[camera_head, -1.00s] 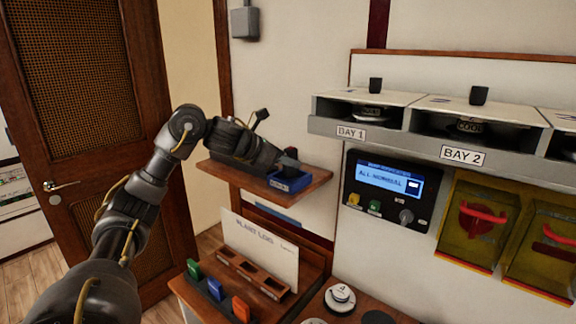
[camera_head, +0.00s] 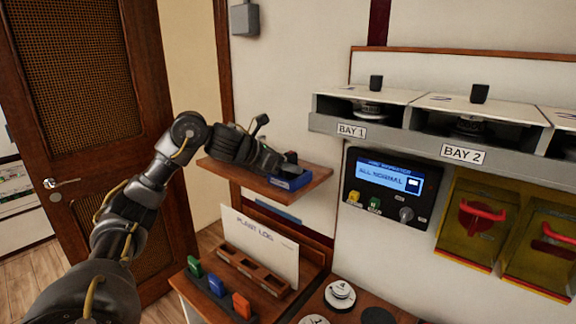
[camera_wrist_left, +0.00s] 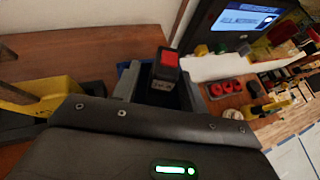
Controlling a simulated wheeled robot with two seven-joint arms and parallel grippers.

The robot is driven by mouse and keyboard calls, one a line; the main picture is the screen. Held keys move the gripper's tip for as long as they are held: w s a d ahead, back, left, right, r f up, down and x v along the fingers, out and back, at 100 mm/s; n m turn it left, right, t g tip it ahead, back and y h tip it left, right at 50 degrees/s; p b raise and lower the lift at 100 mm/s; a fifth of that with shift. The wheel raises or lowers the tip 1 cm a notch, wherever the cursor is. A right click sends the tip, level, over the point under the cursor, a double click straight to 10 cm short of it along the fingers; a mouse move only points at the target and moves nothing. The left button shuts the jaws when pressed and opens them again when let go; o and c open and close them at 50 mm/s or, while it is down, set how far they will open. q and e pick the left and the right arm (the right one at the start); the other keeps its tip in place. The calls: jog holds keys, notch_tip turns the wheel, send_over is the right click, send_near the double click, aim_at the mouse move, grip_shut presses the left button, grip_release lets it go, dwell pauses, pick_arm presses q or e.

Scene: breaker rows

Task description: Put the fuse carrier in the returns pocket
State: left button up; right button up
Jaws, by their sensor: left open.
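A dark block with a red top patch and a small label, which looks like the fuse carrier (camera_wrist_left: 165,72), stands upright between my left fingers in the left wrist view. A blue open-topped holder (camera_head: 290,183), apparently the returns pocket, sits on the wooden shelf; blue edges also show behind the block in the left wrist view. My left gripper (camera_head: 282,164) is open at this holder, its fingers either side of the block. Whether they touch it, and how deep the block sits, I cannot tell. My right gripper is not in view.
The wooden shelf (camera_head: 312,182) is bare to the right of the holder. Below it stand a rack with green, blue and orange blocks (camera_head: 216,285) and a white plant log board (camera_head: 258,243). The panel with a lit screen (camera_head: 382,180) and the breaker bays are to the right.

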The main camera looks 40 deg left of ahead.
pick_arm(q)
jog(key=shift+r, duration=0.1)
jog(key=shift+r, duration=0.2)
jog(key=b+v, duration=0.2)
jog(key=v, duration=1)
jog(key=shift+b, duration=0.4)
jog(key=shift+f, duration=0.2)
